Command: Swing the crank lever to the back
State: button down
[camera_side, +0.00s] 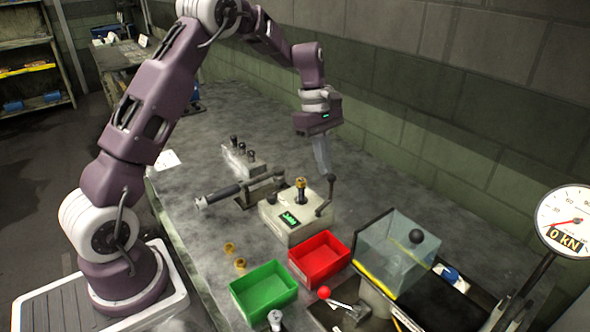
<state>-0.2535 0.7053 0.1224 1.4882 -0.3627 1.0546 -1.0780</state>
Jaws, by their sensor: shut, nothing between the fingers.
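A crank lever (326,196) with a dark ball knob stands at the right side of a pale box-shaped machine (287,226) with a green display. The lever rises from a low pivot, with its knob up. My gripper (325,174) points down just above and beside the knob, with its fingers shut and empty. I cannot tell from this one view whether the fingertips touch the knob. A brass-coloured piece (300,184) stands upright on top of the machine.
A red bin (319,279) and a green bin (264,312) stand in front. A red-knobbed lever (324,293) and a clear guard (398,238) are at the right, beside a gauge (566,221) reading 0 kN. Brass pieces (240,263) lie left. The table behind the lever looks clear.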

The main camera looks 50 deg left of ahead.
jog(key=a+r, duration=0.6)
jog(key=r, duration=0.5)
jog(key=shift+s, duration=0.3)
jog(key=shift+a, duration=0.1)
jog(key=s+d+r+m+t+y, duration=0.1)
jog(key=s+d+r+m+t, duration=0.1)
jog(key=s+d+r+m, duration=0.75)
jog(key=s+d+f+m+t, duration=0.1)
jog(key=s+d+f+m, duration=0.1)
jog(key=s, duration=0.5)
jog(key=s+d+f+m+t+y, duration=0.1)
jog(key=s+d+f+m, duration=0.1)
jog(key=s+m, duration=0.2)
jog(key=s+d+f+m+t, duration=0.1)
jog(key=s+d+f+m, duration=0.1)
jog(key=s, duration=0.7)
jog(key=shift+s+f+m+y, duration=0.35)
jog(key=shift+s+m+y, duration=0.05)
jog(key=shift+m, duration=0.15)
